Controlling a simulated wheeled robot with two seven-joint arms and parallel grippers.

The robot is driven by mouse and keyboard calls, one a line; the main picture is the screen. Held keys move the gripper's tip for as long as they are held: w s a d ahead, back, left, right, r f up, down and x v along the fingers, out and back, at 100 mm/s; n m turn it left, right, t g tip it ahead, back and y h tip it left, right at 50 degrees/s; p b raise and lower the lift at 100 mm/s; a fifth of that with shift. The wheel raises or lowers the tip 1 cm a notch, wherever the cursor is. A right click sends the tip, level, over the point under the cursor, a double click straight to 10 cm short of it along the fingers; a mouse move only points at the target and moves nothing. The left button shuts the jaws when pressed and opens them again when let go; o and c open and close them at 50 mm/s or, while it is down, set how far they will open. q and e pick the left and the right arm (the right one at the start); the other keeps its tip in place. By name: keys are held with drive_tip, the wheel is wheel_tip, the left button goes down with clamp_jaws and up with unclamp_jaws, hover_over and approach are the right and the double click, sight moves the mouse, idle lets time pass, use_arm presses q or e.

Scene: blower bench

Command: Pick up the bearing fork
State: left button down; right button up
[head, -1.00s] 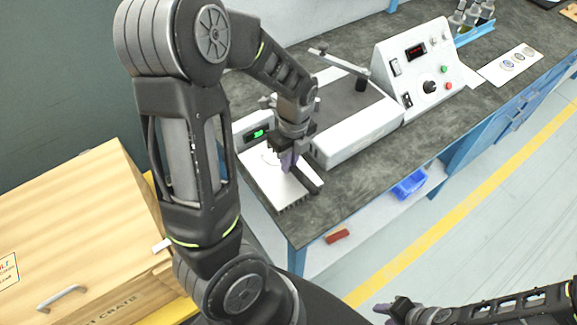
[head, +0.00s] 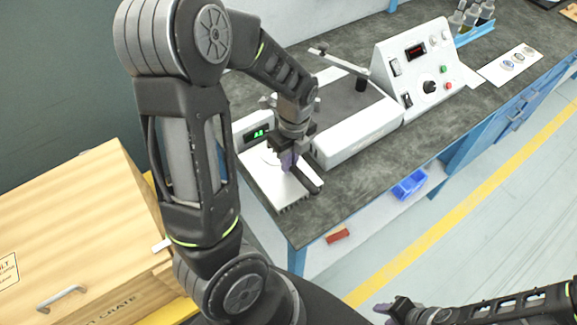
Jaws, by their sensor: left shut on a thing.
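My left gripper (head: 289,162) is low over a white scale-like unit (head: 262,178) at the bench's near left corner. Its purple fingertips are shut on a dark, bar-like piece (head: 314,186), which I take to be the bearing fork. The piece sticks out toward the lower right, and the gripper hides the rest of it. Whether it touches the white plate I cannot tell. My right gripper (head: 388,311) is at the bottom right, off the bench, with nothing visible in it; its finger gap is unclear.
A white console (head: 418,68) with a display and knobs and a grey-topped white unit (head: 350,128) stand right of my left gripper. A white card with discs (head: 510,66) lies farther right. A wooden crate (head: 75,235) is at the left. Bare bench top (head: 375,165) runs along the front.

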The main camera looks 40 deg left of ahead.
use_arm(q)
drive_tip(key=shift+r, duration=0.1)
idle(0.3)
wheel_tip(320, 180, up, 10)
drive_tip(key=shift+b, duration=0.35)
idle(0.6)
